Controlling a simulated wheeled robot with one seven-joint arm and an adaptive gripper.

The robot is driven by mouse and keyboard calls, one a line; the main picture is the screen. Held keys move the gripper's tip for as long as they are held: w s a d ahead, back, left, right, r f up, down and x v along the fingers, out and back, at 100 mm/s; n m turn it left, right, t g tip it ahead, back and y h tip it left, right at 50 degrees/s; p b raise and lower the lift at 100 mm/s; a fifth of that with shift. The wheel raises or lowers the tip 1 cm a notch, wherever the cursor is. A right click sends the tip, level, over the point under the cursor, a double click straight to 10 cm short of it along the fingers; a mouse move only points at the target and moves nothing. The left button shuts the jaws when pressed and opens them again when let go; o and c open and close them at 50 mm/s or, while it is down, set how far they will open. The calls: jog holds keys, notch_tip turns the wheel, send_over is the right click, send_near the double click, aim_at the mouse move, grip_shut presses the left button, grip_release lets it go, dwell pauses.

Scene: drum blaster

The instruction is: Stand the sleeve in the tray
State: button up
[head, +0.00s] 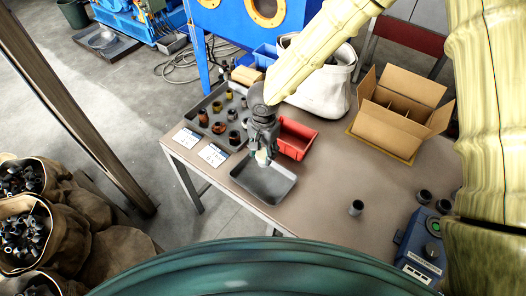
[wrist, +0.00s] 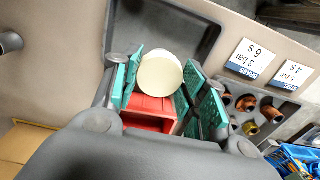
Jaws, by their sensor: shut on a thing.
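The empty dark grey tray (head: 272,187) lies on the table beneath my gripper. It also shows in the wrist view (wrist: 185,28), behind the sleeve. I cannot tell whether the sleeve touches the tray floor.
A red bin (head: 297,138) stands right behind the tray. A larger tray (head: 196,117) with several fittings and two cards (head: 213,155) lie to the left. A cardboard box (head: 400,122) is behind right. A dark cylinder (head: 356,208) stands to the right, with clear tabletop around it.

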jog(key=shift+f+b, duration=3.15)
jog(key=shift+f, duration=1.6)
jog(key=shift+f, duration=0.6)
jog(key=o, duration=1.1)
notch_tip(320, 180, up, 12)
